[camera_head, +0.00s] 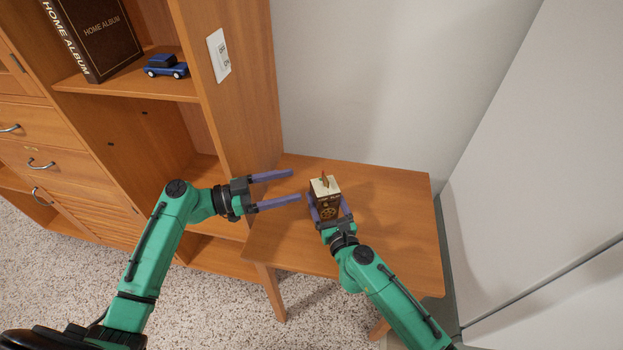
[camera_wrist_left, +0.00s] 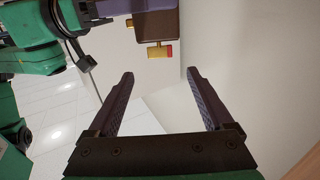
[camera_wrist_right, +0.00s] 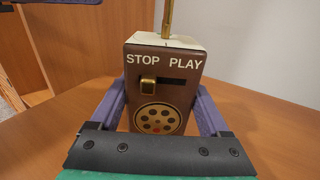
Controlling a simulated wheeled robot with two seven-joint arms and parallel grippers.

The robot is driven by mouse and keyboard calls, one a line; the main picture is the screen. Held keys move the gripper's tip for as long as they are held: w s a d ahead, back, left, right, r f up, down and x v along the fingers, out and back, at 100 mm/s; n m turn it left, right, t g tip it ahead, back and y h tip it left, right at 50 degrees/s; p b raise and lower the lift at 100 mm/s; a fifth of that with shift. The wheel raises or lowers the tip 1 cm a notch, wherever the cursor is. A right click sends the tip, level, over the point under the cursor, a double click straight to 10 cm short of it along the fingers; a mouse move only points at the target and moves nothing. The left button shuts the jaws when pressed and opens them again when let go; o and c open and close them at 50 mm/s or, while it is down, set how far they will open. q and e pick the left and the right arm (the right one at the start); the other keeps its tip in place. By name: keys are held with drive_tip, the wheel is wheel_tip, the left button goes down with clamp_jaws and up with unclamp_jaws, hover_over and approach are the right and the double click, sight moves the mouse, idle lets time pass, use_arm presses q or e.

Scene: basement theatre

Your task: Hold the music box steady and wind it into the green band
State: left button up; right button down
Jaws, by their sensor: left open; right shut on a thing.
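The music box (camera_head: 327,193) is a small brown box with a cream top, upright on the small wooden table (camera_head: 390,215). My right gripper (camera_head: 329,208) is shut on the box from both sides. My left gripper (camera_head: 285,186) is open and empty, left of the box. In the left wrist view a brass and red key (camera_wrist_left: 160,51) sticks out of the box.
A wooden shelf unit (camera_head: 230,120) stands left of the table, holding a blue toy car (camera_head: 166,66) and a Home Album (camera_head: 95,40). A wall switch plate (camera_head: 219,56) is on its side panel. The table is clear right of the box.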

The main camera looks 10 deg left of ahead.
use_arm(q)
drive_tip(key=shift+v, duration=1.05)
